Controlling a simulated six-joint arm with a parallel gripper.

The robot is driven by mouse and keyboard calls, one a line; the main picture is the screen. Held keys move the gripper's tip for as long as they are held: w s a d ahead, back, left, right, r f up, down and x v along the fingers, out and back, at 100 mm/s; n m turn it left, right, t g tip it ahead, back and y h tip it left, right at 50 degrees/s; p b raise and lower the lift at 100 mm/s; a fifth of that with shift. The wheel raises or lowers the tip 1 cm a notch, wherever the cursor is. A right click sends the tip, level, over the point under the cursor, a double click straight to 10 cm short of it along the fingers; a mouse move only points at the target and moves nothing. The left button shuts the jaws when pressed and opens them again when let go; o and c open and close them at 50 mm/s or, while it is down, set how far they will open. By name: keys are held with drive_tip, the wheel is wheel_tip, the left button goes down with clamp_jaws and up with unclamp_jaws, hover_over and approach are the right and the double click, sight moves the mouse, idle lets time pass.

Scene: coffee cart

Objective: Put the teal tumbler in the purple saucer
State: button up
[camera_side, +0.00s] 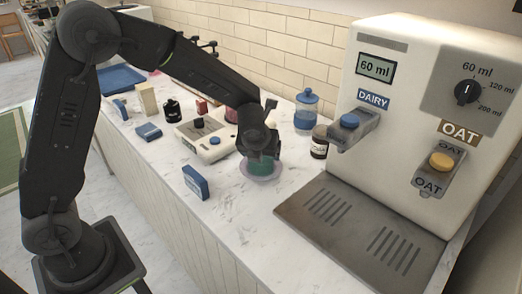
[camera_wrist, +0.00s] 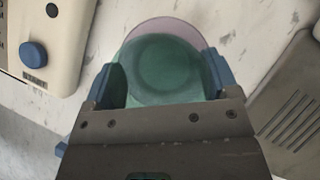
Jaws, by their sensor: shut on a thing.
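The teal tumbler (camera_wrist: 165,70) is between the blue fingers of my gripper (camera_wrist: 163,82) in the wrist view, and the gripper is shut on it. In the side view the tumbler (camera_side: 262,168) shows under my gripper (camera_side: 263,150), over the purple saucer (camera_side: 264,177). The saucer's pale rim (camera_wrist: 176,24) shows past the far edge of the tumbler in the wrist view. The tumbler looks upright and over the saucer. Whether its base touches the saucer I cannot tell. The near part of the saucer is hidden by the tumbler and my gripper.
The milk dispenser (camera_side: 420,110) with its grey drip tray (camera_side: 355,225) stands to the right. A white device with a blue knob (camera_side: 215,142) is to the left. A blue box (camera_side: 195,182) stands nearer the counter's front edge. A dark jar (camera_side: 319,142) and blue canister (camera_side: 305,112) stand behind.

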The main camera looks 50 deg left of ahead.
drive_tip(key=o, duration=0.9)
drive_tip(key=shift+f, duration=0.15)
drive_tip(key=shift+r, duration=0.3)
drive_tip(key=s+d+r+n, duration=0.2)
drive_tip(key=s+r+n, duration=0.5)
drive_tip(key=s+r, duration=0.5)
drive_tip(key=s+r+n+h, duration=0.3)
drive_tip(key=s+n, duration=1.1)
drive_tip(key=n, duration=0.8)
drive_tip(key=shift+s+h, duration=0.3)
drive_tip(key=shift+s, duration=0.05)
